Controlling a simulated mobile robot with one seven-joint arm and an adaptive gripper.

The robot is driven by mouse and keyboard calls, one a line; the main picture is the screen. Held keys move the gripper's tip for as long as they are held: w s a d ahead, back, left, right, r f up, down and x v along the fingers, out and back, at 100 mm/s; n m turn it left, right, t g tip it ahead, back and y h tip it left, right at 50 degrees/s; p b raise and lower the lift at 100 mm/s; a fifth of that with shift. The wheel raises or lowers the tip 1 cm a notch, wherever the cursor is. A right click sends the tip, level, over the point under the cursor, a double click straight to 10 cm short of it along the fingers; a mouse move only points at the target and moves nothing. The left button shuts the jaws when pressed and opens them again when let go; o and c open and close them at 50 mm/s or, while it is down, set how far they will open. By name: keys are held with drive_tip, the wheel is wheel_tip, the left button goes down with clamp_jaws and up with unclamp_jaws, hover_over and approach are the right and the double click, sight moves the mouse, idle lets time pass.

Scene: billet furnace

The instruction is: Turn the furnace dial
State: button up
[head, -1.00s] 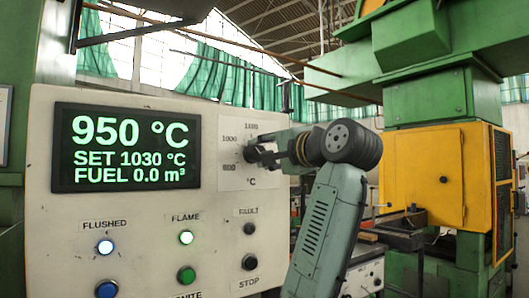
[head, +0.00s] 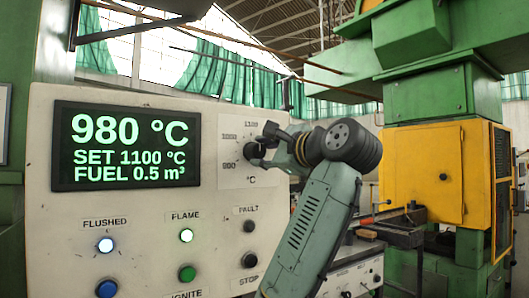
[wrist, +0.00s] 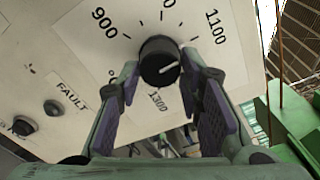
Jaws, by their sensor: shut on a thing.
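The furnace dial (head: 254,150) is a black knob on a white scale plate, right of the display on the panel. In the wrist view the dial (wrist: 160,58) has a white pointer line aimed right and slightly up, below the 1100 mark. My gripper (head: 264,146) is shut on the dial, one finger on each side, as the wrist view also shows (wrist: 161,75). The display (head: 126,146) reads 980 °C, SET 1100 °C, FUEL 0.5 m³. My gripper hides part of the scale in the head view.
A black STOP button (head: 249,260) sits below my gripper. A yellow cabinet (head: 422,175) stands at right.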

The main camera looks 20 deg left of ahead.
idle(0.3)
drive_tip(key=o, duration=1.2)
drive_tip(key=shift+c, duration=0.2)
drive_tip(key=v, duration=1.2)
